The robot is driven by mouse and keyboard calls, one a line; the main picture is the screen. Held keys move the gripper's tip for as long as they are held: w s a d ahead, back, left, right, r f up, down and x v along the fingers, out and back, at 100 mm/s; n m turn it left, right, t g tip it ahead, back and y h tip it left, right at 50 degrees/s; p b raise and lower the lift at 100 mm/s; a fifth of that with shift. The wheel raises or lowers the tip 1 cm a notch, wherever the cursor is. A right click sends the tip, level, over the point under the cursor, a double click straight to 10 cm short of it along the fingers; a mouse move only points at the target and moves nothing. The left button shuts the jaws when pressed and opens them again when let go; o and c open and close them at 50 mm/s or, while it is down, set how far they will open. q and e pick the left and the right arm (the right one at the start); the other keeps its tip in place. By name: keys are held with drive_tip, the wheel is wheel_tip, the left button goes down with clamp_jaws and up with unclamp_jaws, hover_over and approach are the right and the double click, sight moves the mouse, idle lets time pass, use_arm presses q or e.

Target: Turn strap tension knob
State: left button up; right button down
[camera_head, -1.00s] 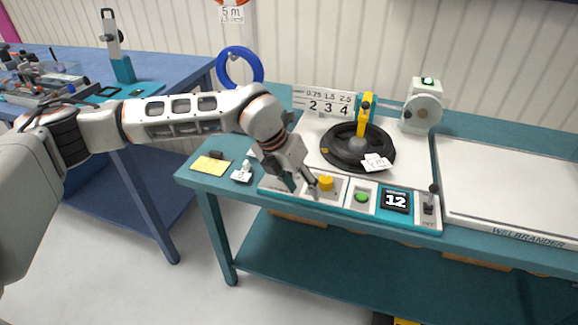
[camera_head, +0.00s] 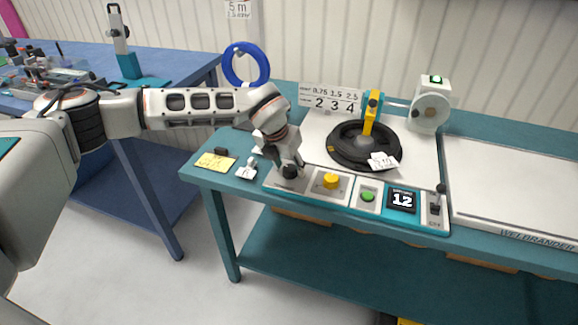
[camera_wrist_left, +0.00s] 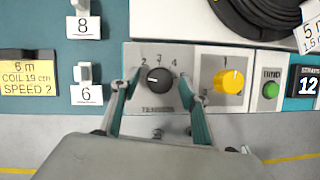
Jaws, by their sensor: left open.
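The black tension knob (camera_wrist_left: 159,79) sits on a light panel with a dial marked 2, 3, 4 in the left wrist view; its white pointer line is turned toward the left. My left gripper (camera_wrist_left: 159,92) is open, with one finger on each side of the knob; I cannot tell whether they touch it. In the head view the left gripper (camera_head: 290,172) is over the knob panel and partly hides it. A yellow knob (camera_wrist_left: 229,81) is just right of it, also seen in the head view (camera_head: 330,181). My right gripper is not in view.
A green button (camera_head: 368,197), a display reading 12 (camera_head: 402,200) and a small lever (camera_head: 438,198) are to the right. A black coil (camera_head: 350,150) lies behind. A yellow note (camera_head: 215,162) and a numbered tag (camera_head: 247,170) lie to the left.

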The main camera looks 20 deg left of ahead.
use_arm(q)
drive_tip(key=c, duration=1.1)
